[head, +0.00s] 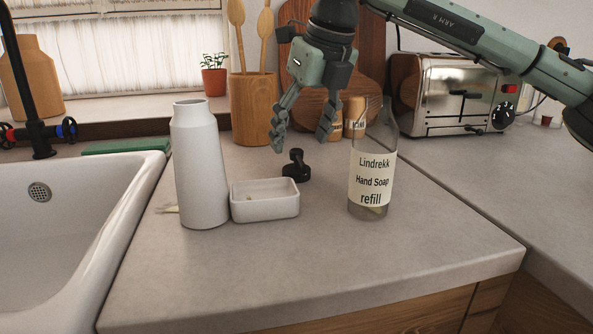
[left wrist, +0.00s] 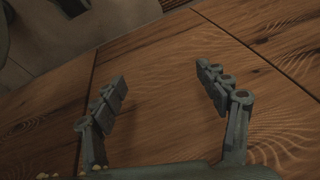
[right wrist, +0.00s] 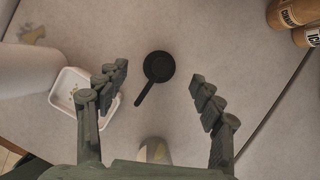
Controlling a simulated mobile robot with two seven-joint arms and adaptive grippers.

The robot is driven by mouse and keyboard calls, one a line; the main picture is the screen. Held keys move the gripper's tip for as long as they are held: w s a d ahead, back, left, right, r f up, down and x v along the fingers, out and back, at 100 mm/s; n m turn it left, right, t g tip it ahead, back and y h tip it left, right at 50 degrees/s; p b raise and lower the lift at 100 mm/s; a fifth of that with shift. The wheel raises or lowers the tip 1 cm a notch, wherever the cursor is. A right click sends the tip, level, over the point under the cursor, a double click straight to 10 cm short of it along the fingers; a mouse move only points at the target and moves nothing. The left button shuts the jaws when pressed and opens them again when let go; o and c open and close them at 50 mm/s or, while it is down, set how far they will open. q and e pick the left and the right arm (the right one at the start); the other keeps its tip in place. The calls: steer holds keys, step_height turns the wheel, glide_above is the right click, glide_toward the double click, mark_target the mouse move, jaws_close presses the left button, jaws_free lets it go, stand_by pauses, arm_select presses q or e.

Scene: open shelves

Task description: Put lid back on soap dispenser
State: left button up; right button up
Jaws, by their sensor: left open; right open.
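The soap dispenser (head: 200,165) is a white bottle standing upright with an uncovered top, left of centre on the counter. Its side also shows in the right wrist view (right wrist: 28,70). The lid, a black pump top (head: 296,168), rests on the counter behind the white dish. In the right wrist view the lid (right wrist: 158,68) lies between the fingers, its spout towards the gripper. My right gripper (head: 301,140) is open and empty above the lid, pointing down. My left gripper (left wrist: 161,75) is open and empty in front of wooden cabinet fronts; it is outside the head view.
A white soap dish (head: 265,208) sits right of the dispenser. A clear refill bottle (head: 372,180) stands right of the lid. Behind are a wooden utensil pot (head: 254,110), small jars and a toaster (head: 455,95). The sink (head: 70,220) is left; the front counter is clear.

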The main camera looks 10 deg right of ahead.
mark_target(298, 150)
steer(key=shift+f, duration=0.15)
steer(key=x, duration=0.5)
steer(key=shift+d+p, duration=0.1)
steer(key=shift+p, duration=0.25)
arm_select(q)
steer(key=shift+w+d+f, duration=0.1)
steer(key=shift+f, duration=0.75)
arm_select(e)
steer(key=shift+c, duration=0.3)
steer(key=c, duration=1)
arm_select(q)
steer(key=shift+r, duration=0.15)
arm_select(e)
steer(key=shift+c, duration=0.2)
